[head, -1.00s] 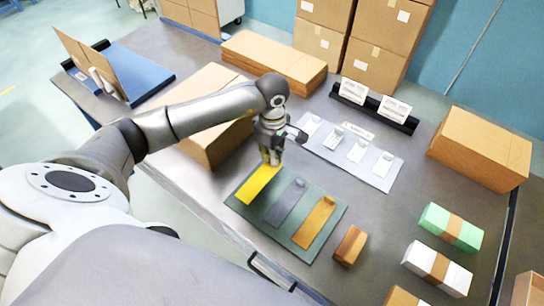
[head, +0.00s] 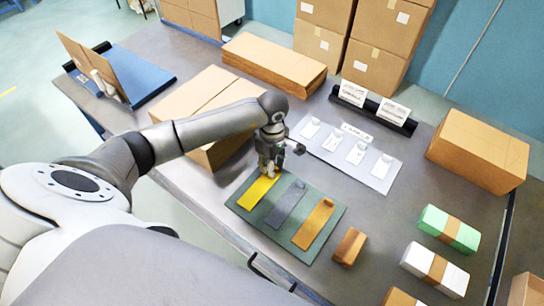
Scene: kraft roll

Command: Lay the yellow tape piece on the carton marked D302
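The yellow tape piece (head: 258,191) lies on the dark green mat (head: 272,239), leftmost of three strips there. My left gripper (head: 269,172) points down at the far end of the yellow piece, with its fingertips at or just above that end. Whether the fingers touch it or hold it cannot be made out. One carton (head: 188,100) stands behind my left forearm, partly hidden by it. Another carton (head: 480,148) stands at the right. I cannot read a D302 mark on either. My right gripper is not in view.
A grey strip (head: 285,204) and an orange strip (head: 313,224) lie beside the yellow one. A pale tray (head: 376,176) with white pieces lies behind the mat. A brown block (head: 349,246) and banded green (head: 449,229) and white packs (head: 435,269) stand at the right.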

